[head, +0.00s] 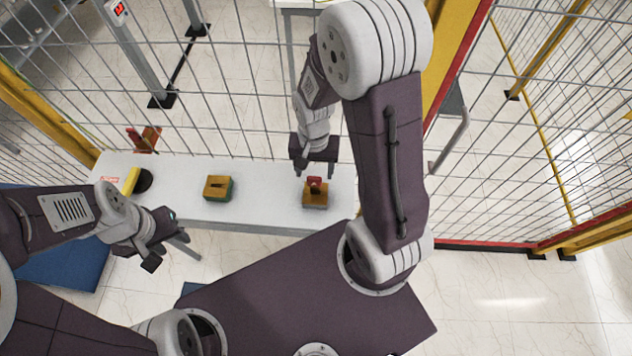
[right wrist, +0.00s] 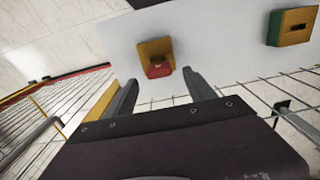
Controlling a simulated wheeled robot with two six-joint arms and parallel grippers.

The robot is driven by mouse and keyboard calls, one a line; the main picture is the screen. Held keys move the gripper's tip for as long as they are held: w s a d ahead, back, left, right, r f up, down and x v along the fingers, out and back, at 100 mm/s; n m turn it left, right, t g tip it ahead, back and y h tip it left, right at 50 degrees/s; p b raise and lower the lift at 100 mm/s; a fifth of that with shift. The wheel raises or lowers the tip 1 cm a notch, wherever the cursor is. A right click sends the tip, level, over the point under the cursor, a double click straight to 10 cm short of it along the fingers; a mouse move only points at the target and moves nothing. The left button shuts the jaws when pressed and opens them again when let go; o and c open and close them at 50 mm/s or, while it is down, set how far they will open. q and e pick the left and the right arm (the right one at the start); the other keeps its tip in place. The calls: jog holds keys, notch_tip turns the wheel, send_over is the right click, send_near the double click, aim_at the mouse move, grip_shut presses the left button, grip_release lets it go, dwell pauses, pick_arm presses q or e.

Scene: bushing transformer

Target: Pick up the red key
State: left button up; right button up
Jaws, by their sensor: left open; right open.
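The red key (head: 314,183) stands in a yellow-brown block (head: 314,200) on the right part of the white table. It also shows in the right wrist view (right wrist: 159,69), at the edge of its block (right wrist: 153,50). My right gripper (head: 315,172) is open and empty, above and just behind the key in the head view. In the right wrist view its two fingers (right wrist: 160,88) are apart, with the key beyond and between them. My left gripper (head: 168,250) is open and empty, in front of the table's left part.
A second yellow and green block with a dark slot (head: 218,188) sits mid-table and shows in the right wrist view (right wrist: 291,27). A yellow object (head: 130,181) lies at the left end of the white table (head: 265,190). A wire fence (head: 230,120) stands behind.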

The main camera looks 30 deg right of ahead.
aim_at(315, 177)
jog(key=f, duration=0.4)
jog(key=shift+s+f, duration=0.1)
jog(key=shift+s, duration=0.1)
jog(key=shift+w+f, duration=0.15)
jog(key=c, duration=1)
grip_shut()
